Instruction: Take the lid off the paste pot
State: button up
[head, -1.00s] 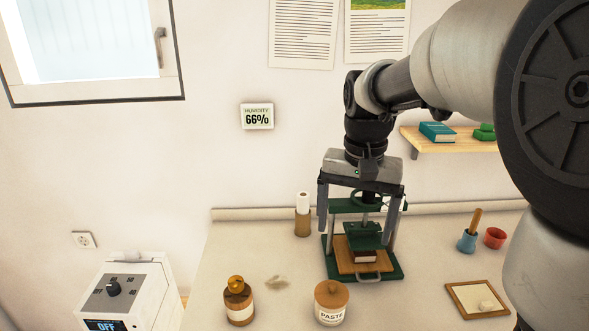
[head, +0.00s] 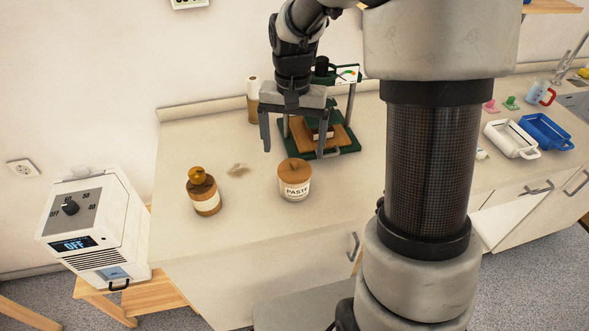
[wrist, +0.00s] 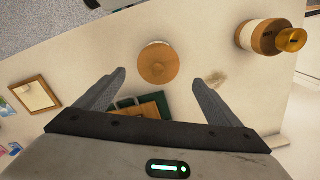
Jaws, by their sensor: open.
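The paste pot (head: 294,189) is a white jar labelled PASTE, standing upright on the worktop. Its round wooden lid (head: 298,168) sits on top, and the lid also shows from above in the wrist view (wrist: 158,63). My gripper (head: 294,148) is open and empty, pointing down, above and behind the pot in the head view. In the wrist view the two fingertips (wrist: 157,76) stand apart, with the lid beyond them, roughly centred between them. The gripper appears apart from the lid.
A brown bottle (head: 205,194) stands left of the pot. A green press (head: 340,140) stands behind it, close to my gripper. A white roll-topped bottle (head: 253,98) is at the back. A white and a blue tray (head: 546,131) lie far right. Worktop in front of the pot is clear.

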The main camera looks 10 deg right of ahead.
aim_at(295, 161)
jog(key=f, duration=0.5)
jog(key=shift+s+d+b, duration=0.1)
jog(key=shift+s+b, duration=0.2)
jog(key=shift+s, duration=0.05)
jog(key=shift+c, duration=0.3)
jog(key=c, duration=1)
